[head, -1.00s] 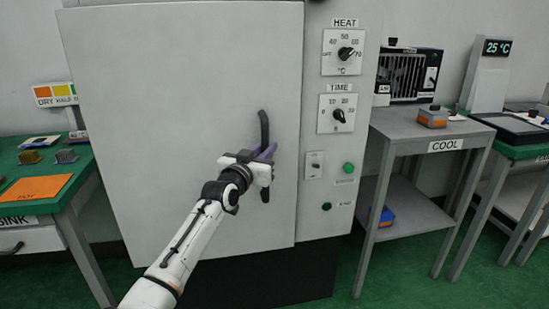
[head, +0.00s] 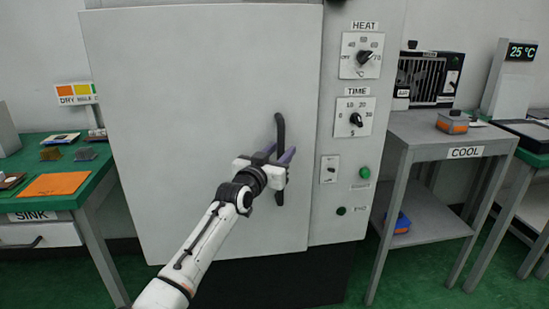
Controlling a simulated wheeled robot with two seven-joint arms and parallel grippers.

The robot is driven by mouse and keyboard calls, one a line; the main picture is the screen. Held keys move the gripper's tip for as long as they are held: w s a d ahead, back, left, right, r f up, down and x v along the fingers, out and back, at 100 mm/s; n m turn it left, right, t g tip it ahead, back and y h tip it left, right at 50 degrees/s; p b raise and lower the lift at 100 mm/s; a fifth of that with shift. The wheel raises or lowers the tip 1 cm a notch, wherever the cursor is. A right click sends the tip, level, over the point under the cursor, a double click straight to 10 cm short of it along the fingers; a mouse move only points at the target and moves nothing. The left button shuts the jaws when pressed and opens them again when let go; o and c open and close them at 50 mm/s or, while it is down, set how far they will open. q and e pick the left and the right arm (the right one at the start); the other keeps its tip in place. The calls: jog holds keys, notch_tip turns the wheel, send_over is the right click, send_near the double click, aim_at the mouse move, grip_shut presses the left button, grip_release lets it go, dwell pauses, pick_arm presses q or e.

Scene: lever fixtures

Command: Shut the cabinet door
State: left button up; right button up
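The cabinet door (head: 200,120) is a large pale grey panel filling the left and middle of the head view. Its right edge lies close to the control panel; I cannot tell whether a small gap is left there. A dark vertical handle (head: 280,130) stands near that right edge. My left gripper (head: 279,154) is at the middle of the handle, with its purple fingers beside it. The handle hides part of the fingers, so how far they are closed is unclear. My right gripper is out of view.
Right of the door is the control panel (head: 343,205) with HEAT and TIME dials. A grey COOL table (head: 425,128) stands further right. A green SINK bench (head: 95,192) with an orange mat (head: 55,184) stands at the left. The green floor shows between the furniture.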

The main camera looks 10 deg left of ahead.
pick_arm(q)
jog(key=p+v, duration=0.2)
jog(key=v, duration=0.8)
jog(key=shift+d+r, duration=0.2)
jog(key=s+a+f+g+y+p, duration=0.1)
jog(key=s+f+g+p, duration=0.3)
jog(key=s+f, duration=1.3)
jog(key=s+f+g+p, duration=0.1)
jog(key=s+f, duration=0.3)
jog(key=s, duration=0.4)
jog(key=s+a+f+g, duration=0.1)
jog(key=s+f, duration=0.3)
jog(key=s, duration=0.4)
jog(key=s+f+g+y+p, duration=0.1)
jog(key=s+f, duration=0.3)
jog(key=s, duration=0.4)
jog(key=shift+s+a+f+n+g+p, duration=0.2)
jog(key=shift+s+a+n+g+p, duration=0.15)
jog(key=shift+g, duration=0.55)
